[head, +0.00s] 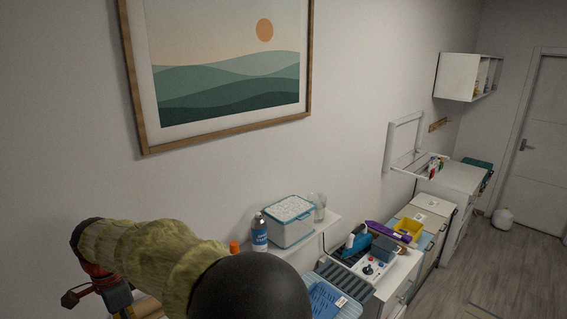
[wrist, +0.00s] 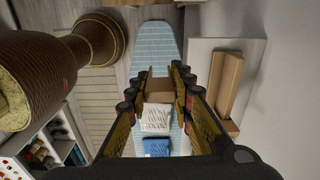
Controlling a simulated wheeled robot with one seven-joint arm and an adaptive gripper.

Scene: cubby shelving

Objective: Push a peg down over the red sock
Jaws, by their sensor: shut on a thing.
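My gripper (wrist: 163,76) is in the middle of the wrist view, its two fingers pointing away from the camera. It is shut on a small tan wooden piece (wrist: 160,88), which looks like the peg; the fingers hide its sides. I cannot make out the red sock for certain. In the head view, a white wall-mounted drying rack (head: 406,147) at the right carries small coloured items, including a red one (head: 432,168), too small to identify. The gripper's fingers are not clear in the head view.
In the wrist view, a blue striped ironing board (wrist: 153,45) lies beyond the fingers, with white (wrist: 156,118) and blue (wrist: 157,147) items below. In the head view, a white-blue box (head: 291,225) and bottle (head: 259,234) stand on a shelf. Floor at the right is mostly clear.

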